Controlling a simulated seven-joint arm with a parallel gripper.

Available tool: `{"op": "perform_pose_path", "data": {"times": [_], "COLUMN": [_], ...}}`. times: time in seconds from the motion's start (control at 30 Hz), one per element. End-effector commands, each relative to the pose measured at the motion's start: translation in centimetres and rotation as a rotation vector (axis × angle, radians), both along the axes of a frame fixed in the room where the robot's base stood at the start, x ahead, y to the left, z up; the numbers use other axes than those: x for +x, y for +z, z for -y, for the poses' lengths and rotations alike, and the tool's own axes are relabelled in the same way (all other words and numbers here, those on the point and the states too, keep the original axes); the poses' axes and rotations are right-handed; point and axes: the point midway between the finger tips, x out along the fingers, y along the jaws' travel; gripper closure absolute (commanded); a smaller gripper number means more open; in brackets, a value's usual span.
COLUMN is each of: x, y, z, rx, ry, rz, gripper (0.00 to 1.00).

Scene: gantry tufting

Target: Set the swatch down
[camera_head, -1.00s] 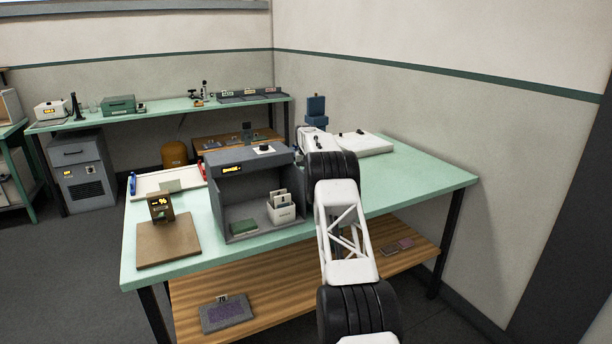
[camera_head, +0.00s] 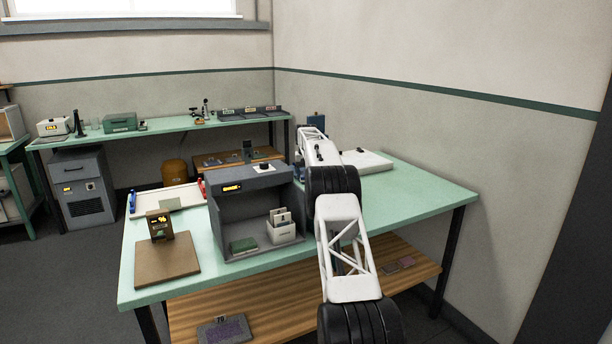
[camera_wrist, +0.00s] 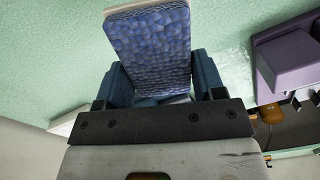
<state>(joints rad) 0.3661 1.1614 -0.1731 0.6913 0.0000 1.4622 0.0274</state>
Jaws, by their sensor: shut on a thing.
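The swatch (camera_wrist: 152,48) fills the middle of the wrist view. It has a mottled blue face and a pale edge strip. My gripper (camera_wrist: 163,75) is shut on it, with a dark blue finger on each side. The green bench top (camera_wrist: 50,55) shows behind the swatch; the gap between them cannot be judged. In the head view, my white arm reaches over the far part of the bench top (camera_head: 425,190). It hides most of the gripper area there, and the swatch cannot be made out.
A grey booth (camera_head: 222,204) with a white card holder (camera_head: 281,232) stands left of my arm. A white flat panel (camera_head: 366,161) lies behind the arm. The bench's right end is clear. A purplish-grey block (camera_wrist: 283,62) is at right in the wrist view.

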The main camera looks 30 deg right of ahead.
Motion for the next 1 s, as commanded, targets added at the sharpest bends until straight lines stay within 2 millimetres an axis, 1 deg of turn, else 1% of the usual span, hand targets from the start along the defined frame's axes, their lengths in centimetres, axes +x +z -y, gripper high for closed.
{"op": "perform_pose_path", "data": {"times": [0.53, 0.67, 0.77, 0.87, 0.97, 1.0], "x": [0.0, 0.2, 0.5, 1.1, 1.9, 2.3], "y": [0.0, 0.0, 0.1, 0.3, 0.6, 0.8], "z": [0.0, -0.4, -1.2, -2.7, -5.0, -6.0], "rx": [0.0, 0.0, 0.0, 0.0, 0.0, 0.0], "ry": [0.0, 0.005, 0.016, 0.035, 0.06, 0.071], "rz": [0.0, 0.0, 0.001, 0.001, 0.001, 0.001], "gripper": [0.63, 0.63, 0.63, 0.63, 0.63, 0.63]}}
